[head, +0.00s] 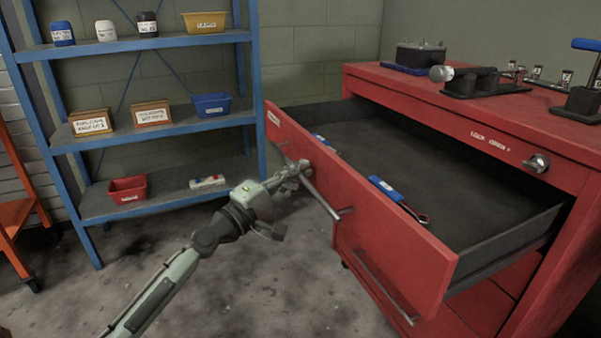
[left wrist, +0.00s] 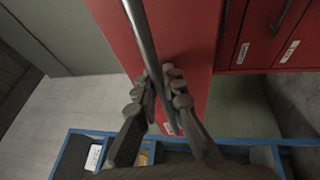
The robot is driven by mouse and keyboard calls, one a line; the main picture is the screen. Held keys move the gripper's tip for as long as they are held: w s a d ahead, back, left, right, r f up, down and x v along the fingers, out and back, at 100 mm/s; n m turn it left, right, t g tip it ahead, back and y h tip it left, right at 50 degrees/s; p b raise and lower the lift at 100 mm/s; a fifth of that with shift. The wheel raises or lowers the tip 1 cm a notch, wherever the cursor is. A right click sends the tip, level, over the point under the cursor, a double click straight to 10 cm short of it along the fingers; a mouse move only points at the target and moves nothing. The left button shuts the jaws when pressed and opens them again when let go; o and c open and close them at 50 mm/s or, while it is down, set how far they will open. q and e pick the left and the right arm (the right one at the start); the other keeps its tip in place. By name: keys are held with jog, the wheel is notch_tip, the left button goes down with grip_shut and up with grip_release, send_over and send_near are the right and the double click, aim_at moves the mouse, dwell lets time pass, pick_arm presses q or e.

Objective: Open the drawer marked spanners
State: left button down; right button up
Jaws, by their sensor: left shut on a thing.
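A red drawer (head: 350,205) of the red cabinet stands pulled well out in the head view. Its label, at the left end of its front, is too small to read. Tools with blue grips, one a spanner (head: 398,197), lie on its dark floor. My left gripper (head: 296,172) is shut on the drawer's bar handle (head: 325,198) near its left end. The left wrist view shows the handle (left wrist: 140,35) running between the fingers of my left gripper (left wrist: 160,92), in front of the red drawer face (left wrist: 185,35). My right gripper is not in view.
A blue shelf rack (head: 150,130) with small bins and bottles stands at the left. A lower drawer handle (head: 385,288) sits below the open drawer. Tools and a vice-like fixture (head: 480,82) rest on the cabinet top. Clear concrete floor lies in front.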

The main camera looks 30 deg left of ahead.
pick_arm(q)
jog(key=c, duration=1.9)
grip_release()
jog(key=v, duration=1.2)
